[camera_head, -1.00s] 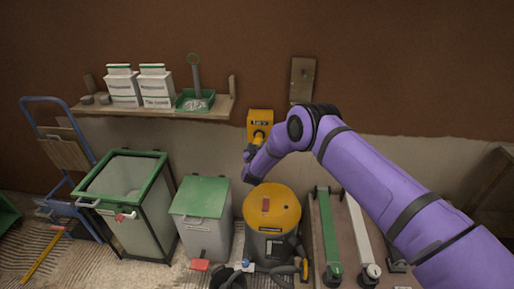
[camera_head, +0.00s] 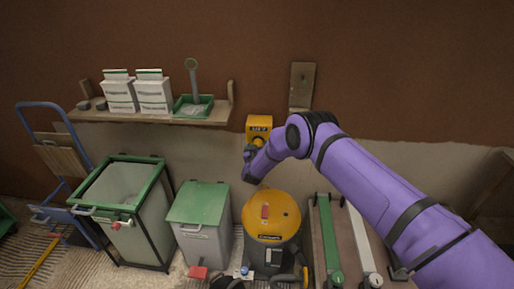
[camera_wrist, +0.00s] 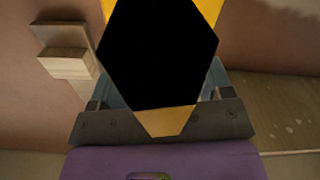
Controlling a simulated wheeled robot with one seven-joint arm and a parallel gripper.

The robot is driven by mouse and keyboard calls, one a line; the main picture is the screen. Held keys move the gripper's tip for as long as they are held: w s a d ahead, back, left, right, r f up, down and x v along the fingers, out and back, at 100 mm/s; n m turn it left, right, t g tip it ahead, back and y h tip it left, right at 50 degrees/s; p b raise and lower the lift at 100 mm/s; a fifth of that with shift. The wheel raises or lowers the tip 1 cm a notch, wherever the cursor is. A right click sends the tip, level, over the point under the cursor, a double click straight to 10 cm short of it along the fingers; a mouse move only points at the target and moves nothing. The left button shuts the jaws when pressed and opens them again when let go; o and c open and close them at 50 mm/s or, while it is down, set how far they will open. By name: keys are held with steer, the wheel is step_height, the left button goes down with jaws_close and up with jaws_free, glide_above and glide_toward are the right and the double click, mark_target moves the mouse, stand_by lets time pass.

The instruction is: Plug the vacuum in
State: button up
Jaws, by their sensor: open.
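The vacuum (camera_head: 272,214), with a yellow lid and dark body, stands on the floor below the wall box. A yellow box (camera_head: 259,123) with a dark round part on its front is on the wall; its yellow also shows at the top of the wrist view (camera_wrist: 208,8). My gripper (camera_head: 250,153) is at the lower left front of the box. In the wrist view a large black hexagonal shape (camera_wrist: 158,52) fills the space before my open jaws (camera_wrist: 158,100). I cannot tell whether it is the plug, or whether it touches the box. No cord is clearly visible.
A shelf (camera_head: 150,117) with white cartons and a green tray is left of the box. A wooden plate (camera_head: 302,86) is on the wall to the right. A green-lidded bin (camera_head: 200,203) and a green-framed container (camera_head: 125,188) stand left of the vacuum.

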steer(key=s, duration=1)
steer(key=shift+s+a, duration=0.15)
steer(key=shift+s, duration=0.2)
